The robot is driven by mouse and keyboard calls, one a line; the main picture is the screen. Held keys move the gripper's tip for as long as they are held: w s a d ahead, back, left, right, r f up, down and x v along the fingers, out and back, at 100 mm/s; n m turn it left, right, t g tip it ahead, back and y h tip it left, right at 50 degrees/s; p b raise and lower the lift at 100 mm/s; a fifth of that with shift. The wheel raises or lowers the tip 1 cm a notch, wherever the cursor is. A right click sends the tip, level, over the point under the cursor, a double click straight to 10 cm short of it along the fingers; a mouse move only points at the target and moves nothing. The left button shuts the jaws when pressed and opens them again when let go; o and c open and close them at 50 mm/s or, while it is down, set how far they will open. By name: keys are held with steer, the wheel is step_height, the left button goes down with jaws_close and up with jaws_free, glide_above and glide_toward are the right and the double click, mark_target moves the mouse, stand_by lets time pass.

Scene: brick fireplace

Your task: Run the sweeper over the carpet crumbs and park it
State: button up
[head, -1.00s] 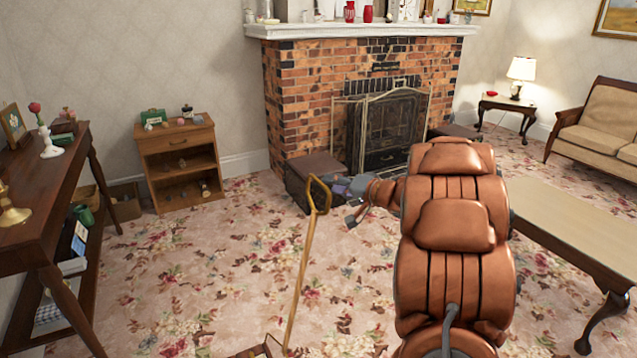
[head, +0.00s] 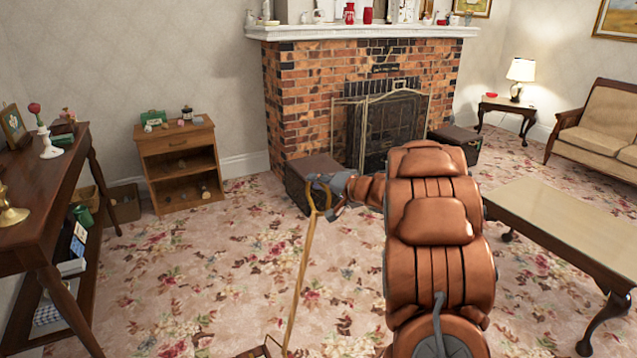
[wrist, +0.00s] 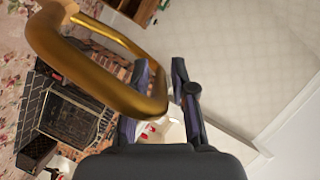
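The sweeper stands on the carpet with its long wooden stick (head: 299,285) nearly upright, leaning slightly. Its golden loop handle (head: 312,195) is at the top, and part of its head (head: 262,350) shows at the bottom edge. My gripper (head: 328,192) is at the loop. In the wrist view the loop (wrist: 95,75) is large, and its right end overlaps the gap between the two fingers of my gripper (wrist: 160,75). The fingers are apart; contact with the loop cannot be told. Crumbs cannot be made out on the floral carpet (head: 200,270).
A dark box (head: 300,185) sits by the brick fireplace (head: 300,100), behind the handle. A dark side table (head: 50,190) stands left, a small wooden cabinet (head: 180,165) behind it. A coffee table (head: 560,225) is on the right. Carpet is open at centre left.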

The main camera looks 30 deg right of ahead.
jaws_close()
stand_by(0.4)
